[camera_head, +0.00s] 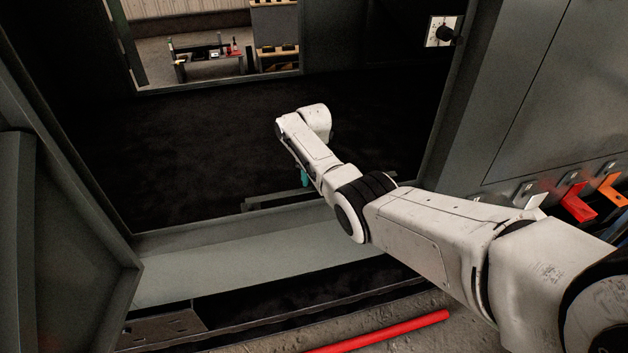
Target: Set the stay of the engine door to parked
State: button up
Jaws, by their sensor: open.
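I see a dark, open enclosure with a grey sill (260,262) along its front. A grey panel (70,240) stands at its left side; I cannot tell whether it is the engine door. A short grey bar (262,203) lies low behind the sill, partly hidden by my arm; I cannot tell whether it is the stay. My arm reaches in from the lower right over the sill, its wrist inside the enclosure. My gripper cannot be made out. A small teal piece (304,177) shows just beneath the forearm; what it belongs to is unclear.
A rotary knob on a pale plate (440,31) is at the upper right. Grey, red (578,203) and orange (612,188) levers line the right panel. A red bar or stripe (380,332) lies at the front. A bench (210,62) shows through the back opening.

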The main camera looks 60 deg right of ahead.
notch_tip(320, 180, up, 11)
jog(key=shift+f+p, duration=0.1)
jog(key=shift+p, duration=0.7)
